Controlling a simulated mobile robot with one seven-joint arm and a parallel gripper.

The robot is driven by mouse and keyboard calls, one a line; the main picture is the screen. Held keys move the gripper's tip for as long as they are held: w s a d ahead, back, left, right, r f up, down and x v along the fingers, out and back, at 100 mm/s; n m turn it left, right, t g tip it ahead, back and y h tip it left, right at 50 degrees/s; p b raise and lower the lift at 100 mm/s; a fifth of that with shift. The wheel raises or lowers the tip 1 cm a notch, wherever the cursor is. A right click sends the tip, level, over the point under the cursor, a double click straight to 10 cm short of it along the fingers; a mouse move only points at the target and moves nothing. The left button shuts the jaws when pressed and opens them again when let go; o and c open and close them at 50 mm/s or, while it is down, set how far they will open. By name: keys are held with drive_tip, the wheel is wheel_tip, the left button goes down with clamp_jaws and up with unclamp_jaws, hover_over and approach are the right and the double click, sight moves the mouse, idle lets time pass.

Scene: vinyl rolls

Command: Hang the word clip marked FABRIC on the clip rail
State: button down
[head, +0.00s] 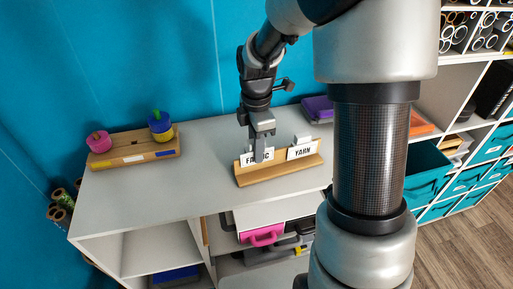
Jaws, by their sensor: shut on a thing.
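My gripper (259,153) points down at the left part of a tan wooden clip rail (278,173) on the grey tabletop. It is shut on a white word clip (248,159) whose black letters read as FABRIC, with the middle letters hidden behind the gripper. The FABRIC clip is upright at the rail's left part; I cannot tell whether it rests on the rail or is held just above it. A second white clip marked YARN (301,152) stands on the rail's right part.
A wooden block (134,157) with pink, blue and yellow round pieces stands at the tabletop's left. A purple case (318,108) lies at the back right. Bare tabletop (185,185) separates the block and rail. A teal wall is behind; shelves stand right.

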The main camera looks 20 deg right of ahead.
drive_tip(key=shift+f, duration=0.1)
drive_tip(key=shift+f+b, duration=0.65)
drive_tip(key=shift+f, duration=0.2)
drive_tip(key=c, duration=1.5)
unclamp_jaws()
drive_tip(key=shift+r+p, duration=2.95)
drive_tip(key=shift+r, duration=0.6)
